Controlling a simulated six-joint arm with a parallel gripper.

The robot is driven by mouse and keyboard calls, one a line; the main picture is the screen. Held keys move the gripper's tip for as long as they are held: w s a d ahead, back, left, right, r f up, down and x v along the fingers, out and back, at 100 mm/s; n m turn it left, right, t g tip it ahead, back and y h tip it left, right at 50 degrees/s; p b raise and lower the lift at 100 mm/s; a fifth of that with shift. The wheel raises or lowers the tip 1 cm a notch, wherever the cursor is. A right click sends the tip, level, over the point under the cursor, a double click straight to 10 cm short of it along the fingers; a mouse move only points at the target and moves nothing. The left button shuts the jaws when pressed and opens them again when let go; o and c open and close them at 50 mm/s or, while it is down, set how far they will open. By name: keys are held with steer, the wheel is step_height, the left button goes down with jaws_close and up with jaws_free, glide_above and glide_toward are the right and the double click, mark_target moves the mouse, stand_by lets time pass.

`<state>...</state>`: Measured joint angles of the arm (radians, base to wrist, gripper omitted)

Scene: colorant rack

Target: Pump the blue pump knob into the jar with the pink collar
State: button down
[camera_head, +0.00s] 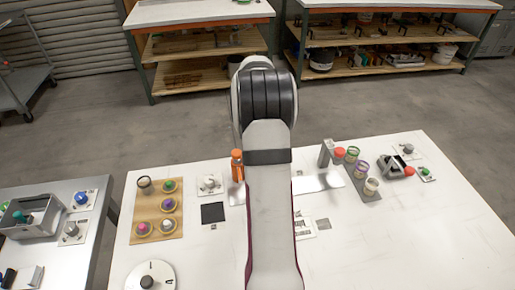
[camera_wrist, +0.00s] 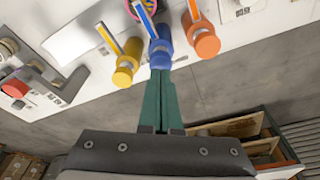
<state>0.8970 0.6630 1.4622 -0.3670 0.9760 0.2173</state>
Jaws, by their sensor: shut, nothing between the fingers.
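In the wrist view my gripper (camera_wrist: 160,76) is shut and empty, its green fingers side by side. The fingertips are at the near face of the blue pump knob (camera_wrist: 160,52); they appear to touch it, but I cannot be sure. The blue knob sits between a yellow pump knob (camera_wrist: 124,72) and an orange pump knob (camera_wrist: 206,44). A pink ring (camera_wrist: 129,10), seemingly the jar's pink collar, shows at the top edge by the blue pump's far end; the jar body is hidden. In the head view my arm hides the gripper and blue knob.
The orange pump (camera_head: 237,166) shows left of my arm in the head view. A wooden tray (camera_head: 158,200) with several colored-top items stands at left. Several jars stand on a grey strip (camera_head: 373,197) at right. The table's front right is clear.

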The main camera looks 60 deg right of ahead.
stand_by(0.4)
steer(key=shift+r, duration=2)
steer(key=s+a+r+n+y, duration=0.1)
steer(key=a+r+n, duration=0.25)
steer(key=a, duration=1.15)
steer(key=s+a+r+n+y, duration=0.15)
steer(key=a+r, duration=0.25)
steer(key=a, duration=1.1)
steer(key=s+a+f+n+y, duration=0.1)
steer(key=s+a+f+n, duration=0.2)
steer(key=s+a, duration=1.1)
steer(key=shift+s+f+n+g, duration=0.15)
steer(key=shift+s+n+g, duration=0.25)
steer(key=shift+n, duration=0.3)
